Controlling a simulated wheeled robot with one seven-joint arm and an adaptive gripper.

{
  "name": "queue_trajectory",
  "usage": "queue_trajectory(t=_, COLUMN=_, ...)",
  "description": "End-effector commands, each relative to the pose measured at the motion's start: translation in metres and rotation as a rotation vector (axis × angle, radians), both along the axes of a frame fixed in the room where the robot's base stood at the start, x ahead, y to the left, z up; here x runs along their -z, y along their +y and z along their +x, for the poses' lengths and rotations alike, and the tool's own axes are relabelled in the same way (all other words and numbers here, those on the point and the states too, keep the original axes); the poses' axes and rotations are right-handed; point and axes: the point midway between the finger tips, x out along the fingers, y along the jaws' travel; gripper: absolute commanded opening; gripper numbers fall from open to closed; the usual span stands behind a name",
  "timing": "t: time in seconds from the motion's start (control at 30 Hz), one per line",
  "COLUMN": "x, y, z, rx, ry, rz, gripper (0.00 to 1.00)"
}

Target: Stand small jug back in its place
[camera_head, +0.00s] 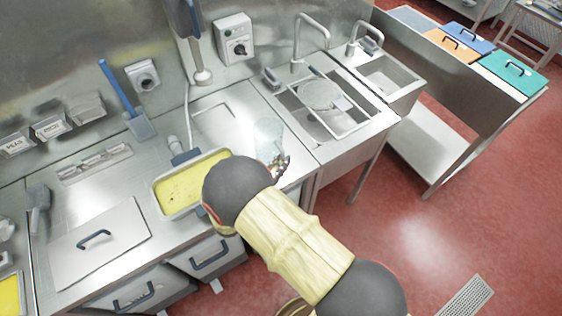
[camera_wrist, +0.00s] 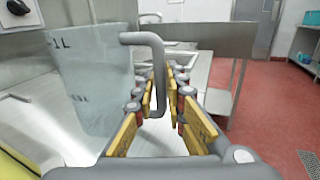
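The small jug (camera_head: 268,136) is a clear, pale bluish vessel at the right part of the steel counter, just left of the sink. In the wrist view the jug (camera_wrist: 95,85) fills the left side, nearly upright, with markings on its wall and a grey handle (camera_wrist: 146,40) facing me. My gripper (camera_wrist: 161,88) has its yellow-padded fingers on both sides of the handle's lower part, close together, and appears shut on it. In the head view my gripper (camera_head: 280,165) is at the jug's lower right. The jug's base is partly hidden, so I cannot tell if it touches the counter.
A pan of yellow contents (camera_head: 165,198) sits just left of my arm. A sink with a rack (camera_head: 335,110) lies to the right. A tap (camera_head: 300,40), a wall control box (camera_head: 234,40) and a hanging hose are behind. The counter behind the jug is mostly clear.

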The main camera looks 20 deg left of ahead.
Motion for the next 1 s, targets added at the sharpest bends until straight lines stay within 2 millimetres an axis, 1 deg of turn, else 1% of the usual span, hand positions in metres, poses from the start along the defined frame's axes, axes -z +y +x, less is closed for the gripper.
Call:
queue_trajectory(t=0.03, x=0.000, y=0.000, z=0.000, rx=0.000, ry=0.000, rz=0.000, gripper=0.17)
queue_trajectory(t=0.23, x=-0.001, y=0.000, z=0.000, rx=0.000, ry=0.000, rz=0.000, gripper=0.28)
queue_trajectory(t=0.47, x=-0.001, y=0.000, z=0.000, rx=0.000, ry=0.000, rz=0.000, gripper=0.28)
queue_trajectory(t=0.6, x=-0.005, y=0.000, z=0.000, rx=0.000, ry=0.000, rz=0.001, gripper=0.28)
queue_trajectory(t=0.67, x=-0.004, y=0.003, z=-0.007, rx=-0.002, ry=0.000, rz=0.000, gripper=0.28)
queue_trajectory(t=0.77, x=-0.004, y=0.009, z=-0.023, rx=-0.005, ry=0.000, rz=0.000, gripper=0.28)
queue_trajectory(t=1.0, x=-0.004, y=0.026, z=-0.070, rx=-0.004, ry=0.000, rz=0.000, gripper=0.28)
